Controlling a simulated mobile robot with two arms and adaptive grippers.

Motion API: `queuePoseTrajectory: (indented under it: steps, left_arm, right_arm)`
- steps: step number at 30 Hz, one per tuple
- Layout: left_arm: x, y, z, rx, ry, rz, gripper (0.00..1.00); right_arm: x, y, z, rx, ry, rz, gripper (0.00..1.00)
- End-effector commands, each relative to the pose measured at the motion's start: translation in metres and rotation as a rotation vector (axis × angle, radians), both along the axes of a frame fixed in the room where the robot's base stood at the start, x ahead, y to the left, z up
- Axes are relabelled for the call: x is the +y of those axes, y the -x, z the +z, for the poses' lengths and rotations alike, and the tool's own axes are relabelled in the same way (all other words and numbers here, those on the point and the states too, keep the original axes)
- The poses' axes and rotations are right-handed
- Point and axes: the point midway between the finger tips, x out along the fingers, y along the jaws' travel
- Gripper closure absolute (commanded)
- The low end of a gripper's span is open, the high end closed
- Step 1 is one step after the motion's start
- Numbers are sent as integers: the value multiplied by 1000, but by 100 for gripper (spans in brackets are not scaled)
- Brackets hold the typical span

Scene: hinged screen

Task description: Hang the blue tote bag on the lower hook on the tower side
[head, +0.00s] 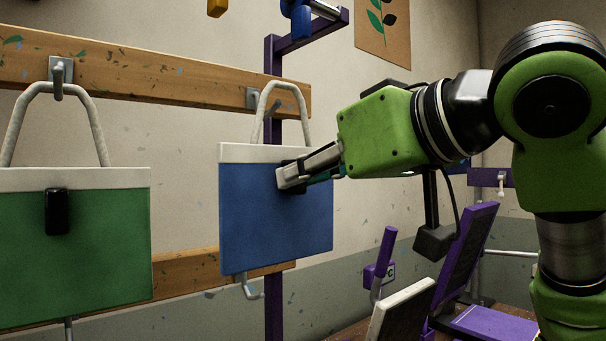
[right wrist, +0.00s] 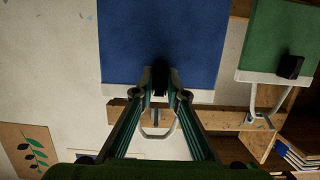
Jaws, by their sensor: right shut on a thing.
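The blue tote bag (head: 275,220) has a white top band and a pale handle loop, and hangs upright in the head view. My right gripper (head: 287,176) is shut on the black tab at the bag's upper front. In the right wrist view the bag (right wrist: 165,45) appears upside down, with the gripper (right wrist: 160,86) at its white band. The handle loop overlaps an upper hook (head: 254,98) on the wooden rail; I cannot tell whether it rests on it. A lower hook (head: 251,290) shows below the bag, on the lower rail. My left gripper is not in view.
A green tote bag (head: 75,240) hangs from another upper hook (head: 60,78) at the left. A purple post (head: 273,315) stands behind the blue bag. Purple equipment (head: 470,255) stands at the lower right.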

Motion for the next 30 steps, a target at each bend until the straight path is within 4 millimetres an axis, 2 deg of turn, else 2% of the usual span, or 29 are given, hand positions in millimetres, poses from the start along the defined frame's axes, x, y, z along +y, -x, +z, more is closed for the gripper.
queuePoseTrajectory:
  steps: [19, 30]
  left_arm:
    - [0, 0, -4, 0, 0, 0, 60]
    - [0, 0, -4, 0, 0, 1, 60]
  right_arm:
    - [-27, 38, 10, -4, -2, 0, 100]
    - [-29, 40, 10, -1, -1, 0, 100]
